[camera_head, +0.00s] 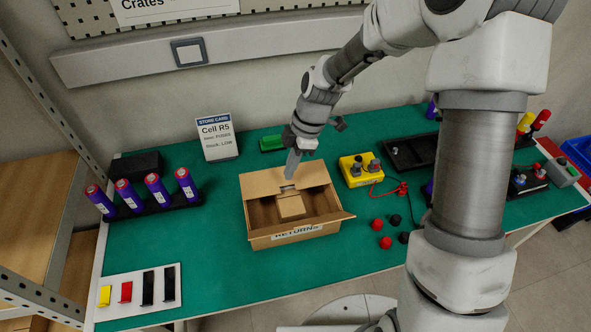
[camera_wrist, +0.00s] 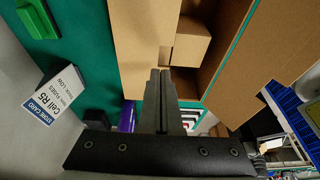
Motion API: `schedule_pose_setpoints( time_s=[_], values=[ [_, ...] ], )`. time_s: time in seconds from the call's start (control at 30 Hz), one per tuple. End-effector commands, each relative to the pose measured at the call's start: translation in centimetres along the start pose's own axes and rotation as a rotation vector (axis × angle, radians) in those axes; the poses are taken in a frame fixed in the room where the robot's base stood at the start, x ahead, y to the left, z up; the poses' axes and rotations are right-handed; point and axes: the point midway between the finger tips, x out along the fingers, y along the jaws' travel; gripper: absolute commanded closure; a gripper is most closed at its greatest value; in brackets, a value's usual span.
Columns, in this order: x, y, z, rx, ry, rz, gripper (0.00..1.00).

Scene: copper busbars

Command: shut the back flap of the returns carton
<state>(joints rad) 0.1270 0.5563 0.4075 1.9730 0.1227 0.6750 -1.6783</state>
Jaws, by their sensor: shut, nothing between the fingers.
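The returns carton (camera_head: 262,243) stands open on the green bench, with a RETURNS label on its front wall. Its back flap (camera_head: 262,184) is raised along the far side, leaning away from the opening; the flap also shows as a tan panel in the wrist view (camera_wrist: 143,40). A small brown box (camera_head: 291,207) lies inside the carton and shows in the wrist view (camera_wrist: 186,42). My gripper (camera_head: 291,172) is shut and empty, pointing down at the back flap's middle. In the wrist view its fingers (camera_wrist: 160,85) overlap the flap; I cannot tell whether they touch.
A store card (camera_head: 217,137) and a green block (camera_head: 271,142) stand behind the carton. Purple cylinders in a black rack (camera_head: 165,206) are left. A yellow box (camera_head: 358,171) and red and black caps (camera_head: 377,225) are right. Green bench is clear in front.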

Motion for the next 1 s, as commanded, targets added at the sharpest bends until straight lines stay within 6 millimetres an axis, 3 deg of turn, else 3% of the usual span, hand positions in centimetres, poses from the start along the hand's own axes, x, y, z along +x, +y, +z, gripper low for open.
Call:
schedule_pose_setpoints(
  time_s=[0.07, 0.3, 0.43, 0.6, 0.87, 1.0],
  values=[
    [-1.2, 0.2, -1.0, -0.001, 0.000, -0.001, 1.00],
    [-6.9, 0.1, -0.7, 0.002, -0.002, 0.005, 1.00],
    [-9.0, -0.1, -0.7, 0.001, -0.001, 0.003, 1.00],
    [-10.4, -0.1, -0.7, 0.002, 0.000, 0.001, 1.00],
    [-11.0, -0.3, -0.7, 0.013, -0.007, 0.004, 1.00],
    [-12.7, -1.5, -0.3, 0.112, -0.056, 0.035, 1.00]
  ],
)
